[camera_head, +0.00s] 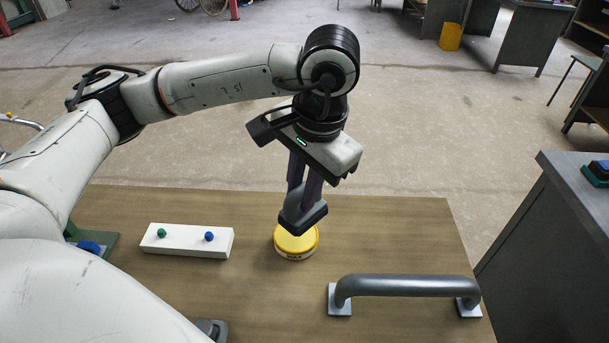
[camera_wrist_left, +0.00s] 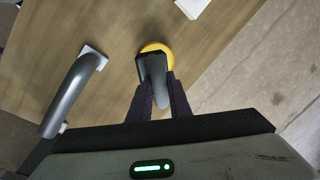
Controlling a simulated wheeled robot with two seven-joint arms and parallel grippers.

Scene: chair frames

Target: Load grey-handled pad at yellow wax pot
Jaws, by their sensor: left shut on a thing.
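My left gripper (camera_head: 300,196) is shut on a dark grey pad (camera_head: 303,216) by its grey handle and points down over the wooden table. The yellow wax pot (camera_head: 295,244) stands upright on the table just under the pad, which hides the back of its top. In the left wrist view the pad (camera_wrist_left: 154,70) is between my left fingertips (camera_wrist_left: 158,98) and overlaps the yellow pot (camera_wrist_left: 158,48). I cannot tell whether the pad touches the wax.
A white block with green and blue knobs (camera_head: 187,241) lies left of the pot. A grey bar handle on two square plates (camera_head: 405,286) stands at the front right. A green piece with a blue part (camera_head: 90,246) is at the far left. A grey cabinet (camera_head: 555,240) stands at the right.

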